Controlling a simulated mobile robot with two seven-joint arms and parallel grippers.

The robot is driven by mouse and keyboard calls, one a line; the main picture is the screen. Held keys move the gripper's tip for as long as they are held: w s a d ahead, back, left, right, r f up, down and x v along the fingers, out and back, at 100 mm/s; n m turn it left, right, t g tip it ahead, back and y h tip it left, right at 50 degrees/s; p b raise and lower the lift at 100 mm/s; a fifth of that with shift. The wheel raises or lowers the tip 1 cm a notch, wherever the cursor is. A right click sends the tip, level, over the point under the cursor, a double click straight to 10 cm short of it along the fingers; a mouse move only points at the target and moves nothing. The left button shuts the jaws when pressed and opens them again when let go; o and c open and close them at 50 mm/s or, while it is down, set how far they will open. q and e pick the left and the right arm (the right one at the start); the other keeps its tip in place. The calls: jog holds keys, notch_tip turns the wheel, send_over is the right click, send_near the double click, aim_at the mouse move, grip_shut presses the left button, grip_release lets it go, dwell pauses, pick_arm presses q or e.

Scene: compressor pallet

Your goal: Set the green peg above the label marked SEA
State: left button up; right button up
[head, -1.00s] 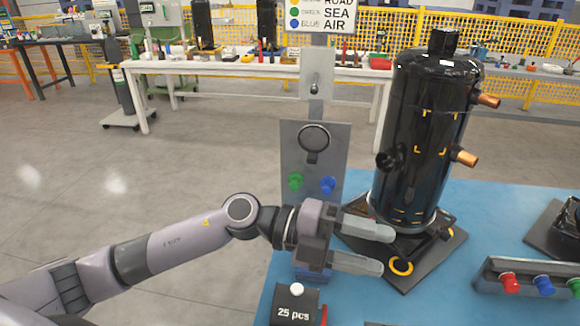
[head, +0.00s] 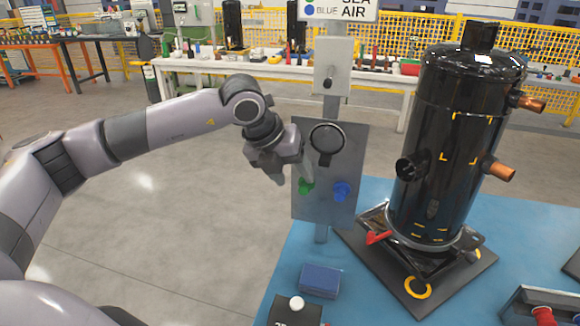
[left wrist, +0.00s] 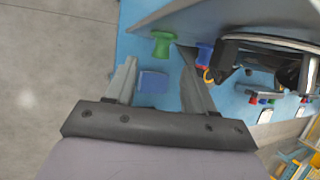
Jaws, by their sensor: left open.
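The green peg (head: 306,186) sticks out of the lower left of a grey upright panel (head: 346,160), beside the blue peg (head: 342,191). My left gripper (head: 292,180) is open and empty just left of the green peg, partly overlapping it in the head view. In the left wrist view its two fingers (left wrist: 156,62) are spread, with the green peg (left wrist: 162,42) just beyond the tips, and the blue peg (left wrist: 204,54) to the right. The sign above the panel (head: 340,9) is cut off at the top; the SEA line barely shows. My right gripper is not in view.
A black compressor (head: 452,145) with copper stubs stands on a dark base right of the panel. A blue box (head: 320,280) and a black block (head: 295,312) sit at the blue table's front. A peg holder (head: 548,300) is cut off at lower right.

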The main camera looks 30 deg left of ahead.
aim_at(301, 187)
pick_arm(q)
jog(key=x, duration=0.5)
jog(key=shift+r, duration=0.1)
grip_shut()
